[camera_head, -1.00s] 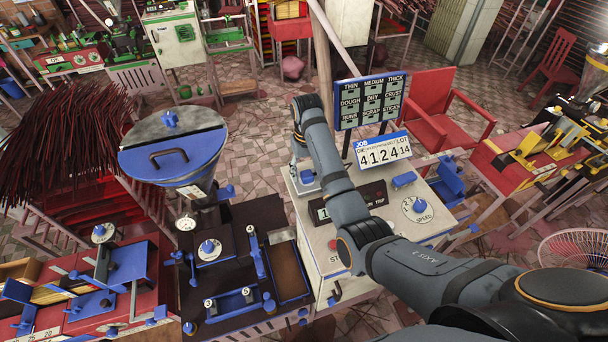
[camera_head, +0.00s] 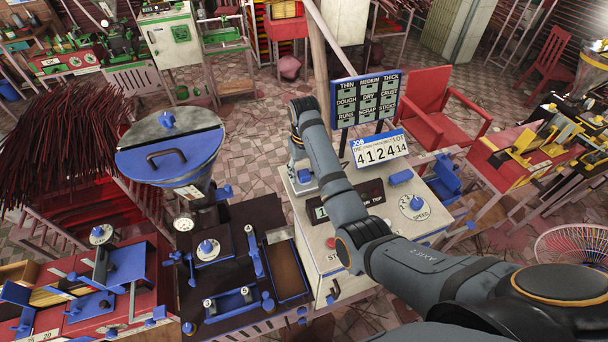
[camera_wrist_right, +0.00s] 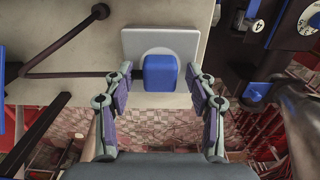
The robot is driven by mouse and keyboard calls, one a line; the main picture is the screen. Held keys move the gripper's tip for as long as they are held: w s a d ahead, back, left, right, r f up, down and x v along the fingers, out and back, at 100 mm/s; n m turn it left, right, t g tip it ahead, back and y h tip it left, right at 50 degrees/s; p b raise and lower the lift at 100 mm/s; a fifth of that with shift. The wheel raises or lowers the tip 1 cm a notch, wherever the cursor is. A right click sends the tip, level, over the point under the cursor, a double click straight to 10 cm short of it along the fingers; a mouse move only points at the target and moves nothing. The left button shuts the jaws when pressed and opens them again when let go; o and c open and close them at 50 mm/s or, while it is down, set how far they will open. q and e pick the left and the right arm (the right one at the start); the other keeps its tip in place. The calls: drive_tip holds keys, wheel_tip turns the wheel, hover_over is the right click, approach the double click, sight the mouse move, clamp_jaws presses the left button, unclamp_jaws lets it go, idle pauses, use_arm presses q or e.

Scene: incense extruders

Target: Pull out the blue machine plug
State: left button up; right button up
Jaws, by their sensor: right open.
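The blue plug (camera_wrist_right: 160,73) sits against a light grey socket plate (camera_wrist_right: 134,46) on the cream machine top in the right wrist view. My right gripper (camera_wrist_right: 160,80) is open, with one finger on each side of the plug. Small gaps seem to show beside it; contact cannot be told for sure. In the head view my right arm reaches across the cream machine (camera_head: 425,228), and the gripper points down at its left edge. The plug is small there and partly hidden by my wrist. My left gripper is not in view.
A dark cable or bar (camera_wrist_right: 70,73) runs left of the plug. The blue hopper machine (camera_head: 190,148) stands close left of the cream machine. A red chair (camera_head: 425,95) is further back.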

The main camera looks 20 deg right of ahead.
idle(0.4)
clamp_jaws()
